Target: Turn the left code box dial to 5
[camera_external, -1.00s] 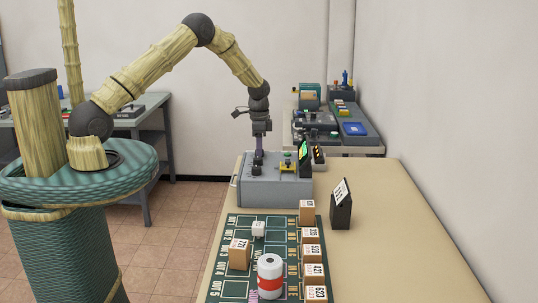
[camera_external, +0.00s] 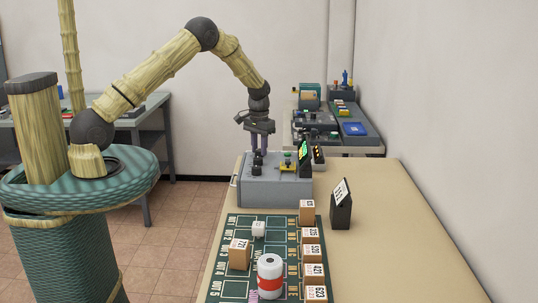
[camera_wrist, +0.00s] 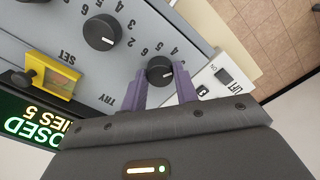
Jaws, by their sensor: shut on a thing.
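The grey code box (camera_external: 275,193) stands on the table in the external view, its lit display toward the right. In the wrist view its panel (camera_wrist: 196,22) fills the upper left, turned around, with numbered black dials. My gripper (camera_wrist: 162,70) has its two purple fingers shut on the black dial (camera_wrist: 160,76) nearest the white label, one finger on each side. I cannot read this dial's setting surely. A second dial (camera_wrist: 102,32) is free, up and left of it. In the external view my gripper (camera_external: 259,152) points straight down over the box's left part.
A yellow slider marked SET (camera_wrist: 52,75) and a green-lit display (camera_wrist: 30,122) sit on the box. A board (camera_external: 236,222) with small cartons and a white-red roll (camera_external: 270,275) lies in front. A dark sign (camera_external: 341,208) stands right; the table's right side is clear.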

